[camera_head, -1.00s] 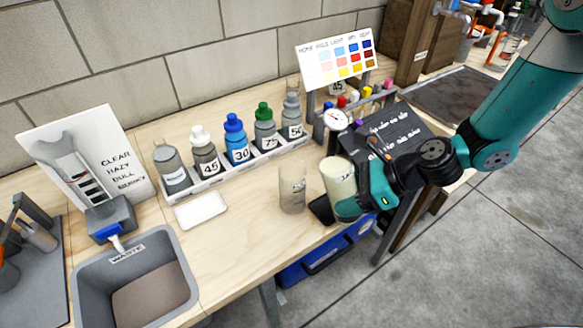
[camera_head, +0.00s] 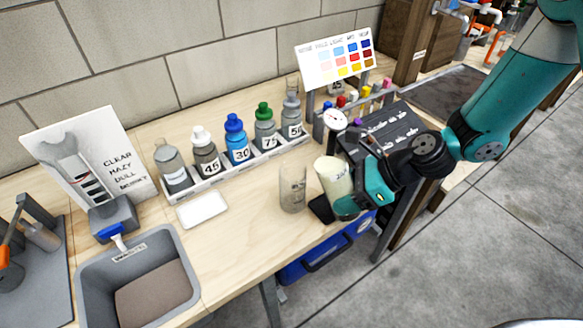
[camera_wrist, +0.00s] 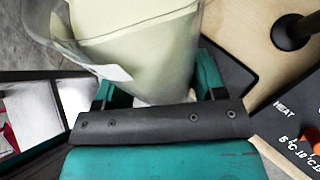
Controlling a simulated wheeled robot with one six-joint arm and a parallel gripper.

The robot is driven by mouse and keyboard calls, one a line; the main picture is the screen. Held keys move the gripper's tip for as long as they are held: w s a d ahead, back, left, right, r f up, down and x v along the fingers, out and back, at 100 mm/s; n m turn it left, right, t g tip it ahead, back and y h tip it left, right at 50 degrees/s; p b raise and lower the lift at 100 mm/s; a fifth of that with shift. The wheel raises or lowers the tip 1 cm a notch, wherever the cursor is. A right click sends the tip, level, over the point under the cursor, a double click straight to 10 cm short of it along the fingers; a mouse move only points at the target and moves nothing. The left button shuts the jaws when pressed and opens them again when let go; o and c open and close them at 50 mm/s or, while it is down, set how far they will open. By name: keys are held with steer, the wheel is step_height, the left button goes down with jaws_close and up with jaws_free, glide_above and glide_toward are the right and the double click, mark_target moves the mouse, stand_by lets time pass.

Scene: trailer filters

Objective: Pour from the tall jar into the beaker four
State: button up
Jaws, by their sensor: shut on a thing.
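The tall jar (camera_head: 332,178) is clear and holds pale cream liquid. My gripper (camera_head: 352,196) is shut on the jar from its right side and holds it just right of a clear beaker (camera_head: 292,190). The jar leans slightly left, its rim near the beaker's rim, and I see no stream between them. The beaker stands upright on the wooden bench and looks greyish; I cannot read a number on it. In the wrist view the jar (camera_wrist: 135,45) fills the upper middle, between the fingers of my gripper (camera_wrist: 155,88).
A rack (camera_head: 265,158) of labelled bottles stands behind the beaker. A white tray (camera_head: 203,209) and the grey waste bin (camera_head: 140,275) are to the left. A dark panel (camera_head: 385,130) and a gauge (camera_head: 335,120) are behind the jar. The bench front edge is close below the jar.

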steer(key=shift+w+a+r+h+p, duration=0.1)
steer(key=shift+a+h+p, duration=0.05)
steer(key=shift+h+p, duration=0.3)
stand_by(0.6)
steer(key=shift+w+a+r+g+h+p, duration=0.1)
steer(key=shift+a+r+g+h+p, duration=0.3)
steer(key=shift+h+p, duration=0.55)
stand_by(1.2)
